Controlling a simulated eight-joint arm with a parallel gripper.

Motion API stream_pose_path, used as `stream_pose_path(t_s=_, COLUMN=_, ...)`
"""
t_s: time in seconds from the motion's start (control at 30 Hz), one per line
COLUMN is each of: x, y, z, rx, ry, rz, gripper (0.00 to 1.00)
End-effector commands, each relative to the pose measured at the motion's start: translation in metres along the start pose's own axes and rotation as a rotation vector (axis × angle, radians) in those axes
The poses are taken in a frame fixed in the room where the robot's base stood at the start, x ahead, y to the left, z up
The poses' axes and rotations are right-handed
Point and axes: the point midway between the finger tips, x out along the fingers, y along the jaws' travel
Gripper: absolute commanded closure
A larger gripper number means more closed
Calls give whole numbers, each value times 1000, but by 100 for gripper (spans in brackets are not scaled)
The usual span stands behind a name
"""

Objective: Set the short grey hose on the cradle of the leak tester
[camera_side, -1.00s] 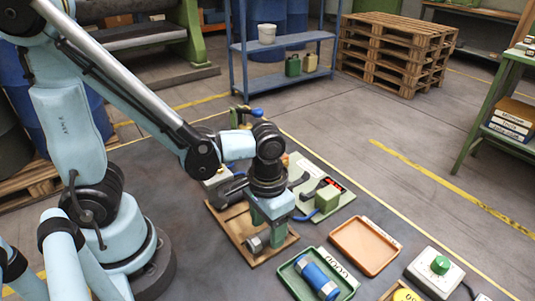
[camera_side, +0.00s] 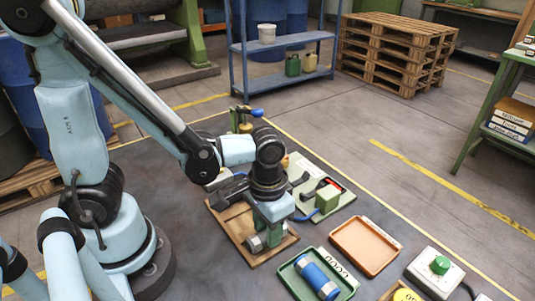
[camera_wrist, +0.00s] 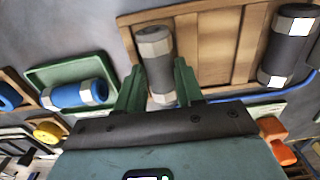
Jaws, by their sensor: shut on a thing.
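The short grey hose (camera_wrist: 156,48), with pale metal hex ends, lies at the near end of the slatted wooden tray. In the side view one metal end (camera_side: 255,244) shows, and my gripper hides the rest. My gripper (camera_wrist: 158,80) has its green fingers on either side of the hose and is shut on it; in the side view it points down over the tray (camera_side: 272,233). The leak tester appears to be the green plate (camera_side: 340,199) behind the gripper, with dark forked cradle supports (camera_side: 301,180), a green block and a blue tube; my arm partly covers it.
A darker hose (camera_wrist: 287,45) lies at the wooden tray's (camera_side: 236,232) other end. A blue hose (camera_side: 317,278) lies in a green tray (camera_side: 287,275). An orange tray (camera_side: 365,246) is empty. A control box with a green knob (camera_side: 440,264) stands at right.

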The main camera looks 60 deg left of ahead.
Motion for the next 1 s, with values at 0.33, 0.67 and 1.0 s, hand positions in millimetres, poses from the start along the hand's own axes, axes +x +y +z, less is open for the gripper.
stream_pose_path(t_s=0.33, x=-6, y=0, z=0, rx=0, ry=0, rz=0, gripper=85)
stream_pose_path(t_s=0.67, x=-30, y=0, z=0, rx=0, ry=0, rz=0, gripper=85)
stream_pose_path(t_s=1.0, x=-49, y=0, z=0, rx=0, ry=0, rz=0, gripper=85)
